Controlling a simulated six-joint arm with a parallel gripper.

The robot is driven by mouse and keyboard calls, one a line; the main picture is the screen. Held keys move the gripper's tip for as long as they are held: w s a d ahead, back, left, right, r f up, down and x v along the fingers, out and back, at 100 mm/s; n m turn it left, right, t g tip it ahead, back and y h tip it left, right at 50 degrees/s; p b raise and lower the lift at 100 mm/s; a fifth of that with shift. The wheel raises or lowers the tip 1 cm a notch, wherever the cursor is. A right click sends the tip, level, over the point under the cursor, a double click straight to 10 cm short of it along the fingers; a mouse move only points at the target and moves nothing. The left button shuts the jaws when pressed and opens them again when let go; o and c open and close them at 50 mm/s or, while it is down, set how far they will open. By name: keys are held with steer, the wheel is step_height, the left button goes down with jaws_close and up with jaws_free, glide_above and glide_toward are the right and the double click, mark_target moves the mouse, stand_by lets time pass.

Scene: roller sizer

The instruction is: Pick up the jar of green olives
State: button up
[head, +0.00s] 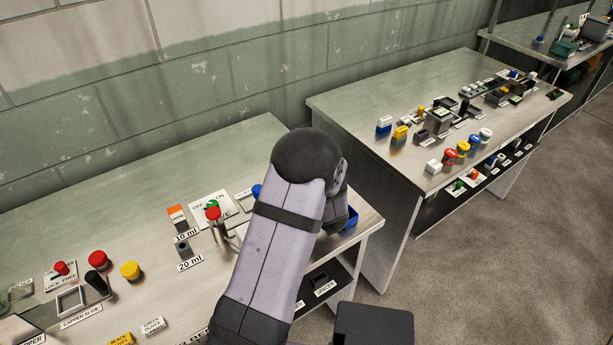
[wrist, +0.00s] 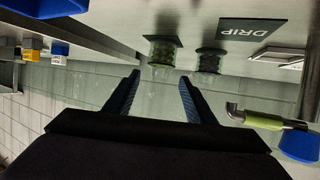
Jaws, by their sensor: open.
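In the wrist view, which looks upside down, a small glass jar with light green contents (wrist: 163,52) appears to be the jar of green olives. It stands just beyond the fingertips, roughly in line with the gap between them. My gripper (wrist: 160,77) is open and empty, with its two dark blue fingers apart. A second jar with darker contents (wrist: 209,62) stands close to its right. In the head view my arm hides the gripper and both jars.
A DRIP label (wrist: 252,31) lies near the jars. A lever with a green grip (wrist: 265,121) and a blue object (wrist: 300,146) are at right. A metal bar (wrist: 95,35) runs along the left. The near bench (head: 60,235) carries knobs and labels; a second bench (head: 345,100) stands right.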

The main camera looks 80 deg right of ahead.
steer(key=shift+p+x, duration=0.75)
steer(key=shift+x, duration=1.75)
steer(key=c, duration=0.9)
steer(key=shift+c, duration=0.2)
steer(key=shift+r, duration=0.1)
step_height(320, 180, up, 10)
steer(key=shift+f+b, duration=0.1)
steer(key=shift+b, duration=0.35)
